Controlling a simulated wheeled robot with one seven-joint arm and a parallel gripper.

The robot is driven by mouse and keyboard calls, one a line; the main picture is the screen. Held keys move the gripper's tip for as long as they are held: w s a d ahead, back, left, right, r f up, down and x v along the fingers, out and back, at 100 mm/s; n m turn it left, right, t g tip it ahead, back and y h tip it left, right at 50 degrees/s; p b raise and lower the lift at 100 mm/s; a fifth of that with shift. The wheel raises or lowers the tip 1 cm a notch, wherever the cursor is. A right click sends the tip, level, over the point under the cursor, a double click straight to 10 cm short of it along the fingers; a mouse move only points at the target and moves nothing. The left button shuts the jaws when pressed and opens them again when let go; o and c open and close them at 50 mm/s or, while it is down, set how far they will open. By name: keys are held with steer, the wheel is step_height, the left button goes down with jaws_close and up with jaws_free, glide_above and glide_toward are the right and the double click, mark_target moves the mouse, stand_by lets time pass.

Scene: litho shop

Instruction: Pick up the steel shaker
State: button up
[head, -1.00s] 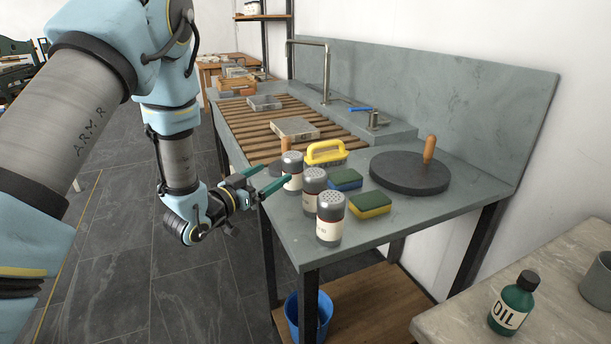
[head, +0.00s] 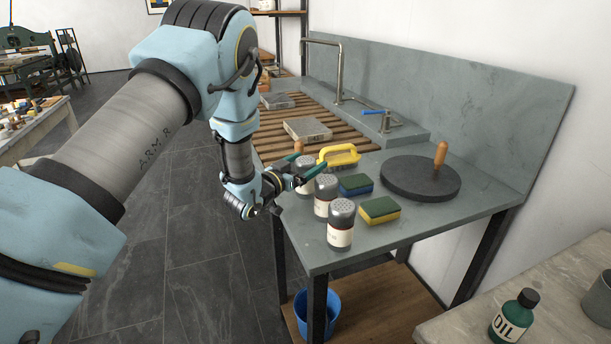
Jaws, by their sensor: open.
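Three steel-topped shakers with pale labels stand upright in a row along the left edge of the grey sink counter. The near shaker (head: 340,226) and the middle shaker (head: 325,197) are in plain view. The far shaker (head: 304,188) is partly hidden by my gripper (head: 307,164). My gripper is open, its green fingers pointing right and level with the upper part of the far shaker. The fingers appear to lie on either side of it; I cannot tell whether they touch it.
Two sponges (head: 379,210) and a yellow-handled brush (head: 339,154) stand close right of the shakers. A dark round disc (head: 420,177) with a wooden handle lies further right. A slatted rack (head: 280,128) is behind. Open floor lies left.

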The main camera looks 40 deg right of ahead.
steer(key=c, duration=1.5)
